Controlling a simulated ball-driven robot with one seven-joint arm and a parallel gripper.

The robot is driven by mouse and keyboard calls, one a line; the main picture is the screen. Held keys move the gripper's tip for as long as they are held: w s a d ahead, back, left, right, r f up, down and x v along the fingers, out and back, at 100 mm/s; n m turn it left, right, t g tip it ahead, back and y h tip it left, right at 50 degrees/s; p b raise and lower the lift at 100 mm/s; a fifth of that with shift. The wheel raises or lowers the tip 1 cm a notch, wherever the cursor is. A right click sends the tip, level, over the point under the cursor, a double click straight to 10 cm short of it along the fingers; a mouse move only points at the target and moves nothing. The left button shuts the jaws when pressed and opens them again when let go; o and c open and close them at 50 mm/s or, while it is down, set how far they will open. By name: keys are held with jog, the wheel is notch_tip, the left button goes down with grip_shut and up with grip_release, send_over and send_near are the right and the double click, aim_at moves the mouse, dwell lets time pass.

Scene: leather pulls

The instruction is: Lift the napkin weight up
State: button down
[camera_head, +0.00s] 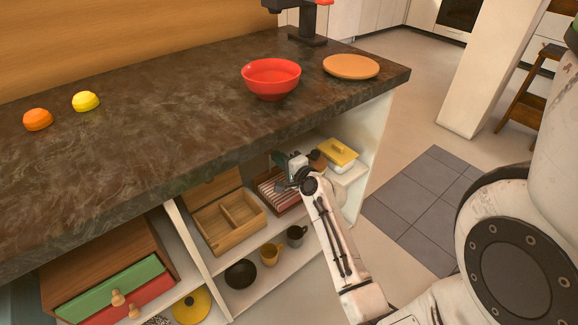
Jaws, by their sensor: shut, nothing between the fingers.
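My white and grey gripper (281,160) reaches into the shelf under the dark counter. It is shut and holds nothing. Its fingers are small and dark, and it hovers over or beside a wooden tray with red-and-white striped napkins (268,189). I cannot make out the napkin weight for certain; my gripper and wrist hide part of the tray. A small reddish-brown thing (318,162) shows just behind my wrist, and I cannot tell what it is.
An open wooden box (230,218) stands left of the napkins; a yellow-lidded dish (338,152) stands right. Mugs (270,254) and a dark bowl (241,273) sit on the lower shelf. The counter edge (200,185) overhangs the shelf. A red bowl (271,78) stands on the counter.

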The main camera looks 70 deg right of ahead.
jog(key=shift+w+d, duration=0.35)
jog(key=shift+w, duration=0.2)
jog(key=shift+w, duration=0.1)
